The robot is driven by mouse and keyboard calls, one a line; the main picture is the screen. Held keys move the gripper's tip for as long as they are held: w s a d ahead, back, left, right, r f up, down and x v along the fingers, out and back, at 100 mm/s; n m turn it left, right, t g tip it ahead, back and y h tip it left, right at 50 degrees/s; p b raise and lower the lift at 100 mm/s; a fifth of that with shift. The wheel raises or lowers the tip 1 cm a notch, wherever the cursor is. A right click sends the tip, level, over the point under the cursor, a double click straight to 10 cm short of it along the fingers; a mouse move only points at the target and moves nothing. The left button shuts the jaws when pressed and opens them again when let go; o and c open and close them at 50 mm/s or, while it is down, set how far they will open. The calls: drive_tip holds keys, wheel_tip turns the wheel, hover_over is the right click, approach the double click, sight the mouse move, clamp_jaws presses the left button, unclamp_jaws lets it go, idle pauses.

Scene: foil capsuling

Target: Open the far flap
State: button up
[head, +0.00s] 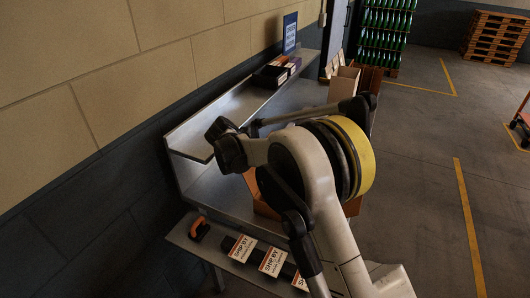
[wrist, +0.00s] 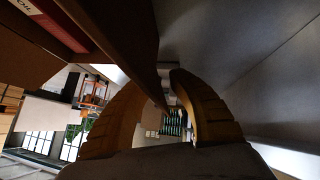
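An orange-brown cardboard box (head: 262,205) stands on the metal bench in the head view, mostly hidden behind my arm. Its flaps cannot be made out there, and my gripper is hidden as well. In the wrist view, the two yellow-brown fingers of my gripper (wrist: 158,82) stand apart. A brown cardboard panel (wrist: 118,32) runs from the top left down to the gap between the fingers, close to the left finger. I cannot tell whether it touches the finger, or which flap it is.
The metal bench (head: 208,188) runs along the wall, with a raised shelf. Labelled cards (head: 243,248) and an orange-handled tool (head: 199,229) lie at its near end. Open cartons (head: 345,82) stand farther along it. Green bottles (head: 386,30) and pallets (head: 492,38) are at the back.

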drive_tip(key=shift+r, duration=0.1)
drive_tip(key=v, duration=1.2)
drive_tip(key=s+d+r+n+g+y+b, duration=0.15)
drive_tip(key=s+d+r, duration=0.25)
drive_tip(key=s+d, duration=0.45)
drive_tip(key=s+d+r+y, duration=0.25)
drive_tip(key=s+d, duration=0.35)
drive_tip(key=d, duration=0.6)
drive_tip(key=s+d+f+n, duration=0.1)
drive_tip(key=s+d, duration=0.3)
drive_tip(key=s, duration=0.6)
drive_tip(key=s+d+f+t+y, duration=0.1)
drive_tip(key=s+d+f, duration=0.3)
drive_tip(key=s, duration=0.5)
drive_tip(key=shift+s+d+f+n+y+b, duration=0.15)
drive_tip(key=shift+s+f+n+y+b, duration=0.15)
drive_tip(key=shift+s+n, duration=0.05)
